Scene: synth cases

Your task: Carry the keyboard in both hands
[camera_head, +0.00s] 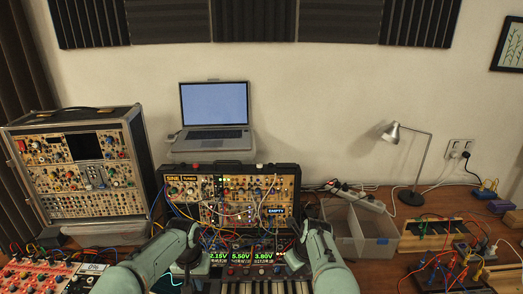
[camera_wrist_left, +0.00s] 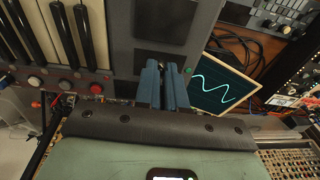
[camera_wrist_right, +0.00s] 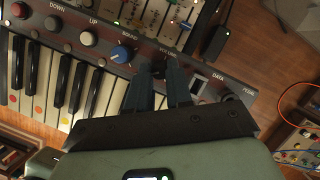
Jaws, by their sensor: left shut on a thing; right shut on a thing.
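The keyboard (camera_head: 262,287), with black and white keys, shows at the bottom of the head view between my two arms; its front part is cut off by the frame. My left gripper (camera_head: 190,264) is shut on one end of it. In the left wrist view the blue fingers (camera_wrist_left: 166,86) close on the edge of the keyboard's grey end panel (camera_wrist_left: 128,52). My right gripper (camera_wrist_right: 160,86) is shut on the other end, by the knobs and the DATA label on the keyboard's panel (camera_wrist_right: 90,35). The gripped edges are partly hidden by the fingers.
A modular synth case (camera_head: 172,182) with green voltage readouts stands just behind the keyboard. A tall synth rack (camera_head: 80,215) and a red mixer (camera_head: 40,277) are at left. A clear plastic bin (camera_head: 383,247), a lamp (camera_head: 411,197) and cabled boards stand at right. A laptop (camera_head: 214,134) stands behind.

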